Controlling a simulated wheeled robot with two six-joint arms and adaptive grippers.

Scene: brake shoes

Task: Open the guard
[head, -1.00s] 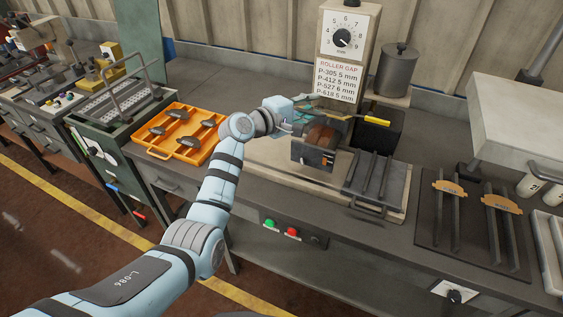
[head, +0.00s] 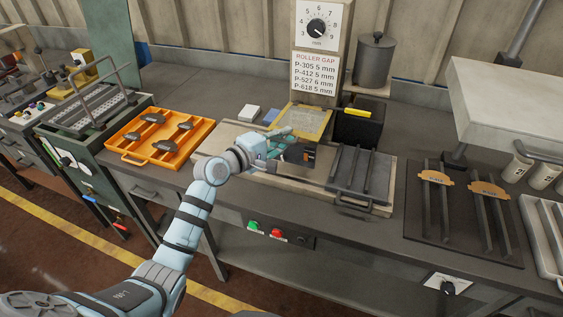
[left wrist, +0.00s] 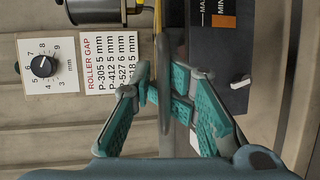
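The guard (head: 304,122), a yellow-framed panel, shows its broad face below the roller gap sign in the head view. In the left wrist view its yellowish edge (left wrist: 159,45) is seen nearly edge-on, with a thin grey bar running between my fingers. My left gripper (head: 284,143) is at the guard's near edge in the head view. In the left wrist view the teal fingers (left wrist: 170,82) are apart, one on each side of the bar; contact is unclear. The roller under the panel is hidden. My right gripper is not in view.
A black box (head: 360,128) with a yellow top piece stands right of the guard. A dark rack tray (head: 352,205) lies in front right. An orange tray (head: 133,158) with several brake shoes is left. Green and red buttons (head: 265,230) are on the bench front.

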